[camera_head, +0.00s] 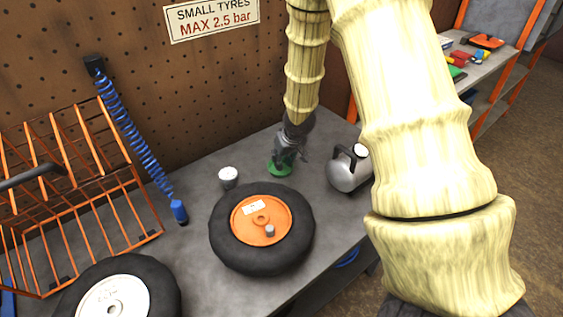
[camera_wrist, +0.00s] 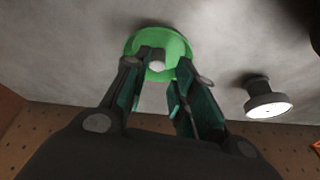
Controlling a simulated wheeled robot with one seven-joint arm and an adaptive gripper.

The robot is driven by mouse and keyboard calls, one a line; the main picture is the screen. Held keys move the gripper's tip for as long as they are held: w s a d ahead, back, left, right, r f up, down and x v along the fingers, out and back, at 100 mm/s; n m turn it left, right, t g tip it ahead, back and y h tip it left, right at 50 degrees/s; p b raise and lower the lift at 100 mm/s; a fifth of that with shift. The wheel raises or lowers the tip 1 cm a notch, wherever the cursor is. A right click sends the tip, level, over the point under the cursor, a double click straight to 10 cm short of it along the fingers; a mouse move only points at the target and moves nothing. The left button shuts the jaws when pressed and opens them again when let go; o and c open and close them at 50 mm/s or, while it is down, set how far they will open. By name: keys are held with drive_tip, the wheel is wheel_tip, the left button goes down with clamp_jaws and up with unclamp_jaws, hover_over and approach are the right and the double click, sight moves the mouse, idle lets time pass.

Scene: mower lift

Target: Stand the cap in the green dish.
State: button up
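The green dish (camera_head: 279,168) stands on the grey bench beneath my gripper (camera_head: 287,158). In the wrist view the green dish (camera_wrist: 176,46) is just beyond the fingertips. A small pale cap (camera_wrist: 157,67) shows against the dish, between the fingertips of my gripper (camera_wrist: 164,68). The fingers stand apart, with a gap visible to the right of the cap. I cannot tell whether the left finger touches it, or exactly how its base meets the dish. In the head view my gripper hides the cap.
A small pot with a white top (camera_head: 228,178) stands left of the dish. A tyre with orange hub (camera_head: 247,239) lies in front, with a grey stub on its hub. A metal canister (camera_head: 349,172) stands right. An orange wire rack (camera_head: 75,190) and blue coiled hose (camera_head: 135,135) are left.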

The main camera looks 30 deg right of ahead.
drive_tip(key=v, duration=0.8)
drive_tip(key=shift+r, duration=0.2)
drive_tip(key=shift+s, duration=0.1)
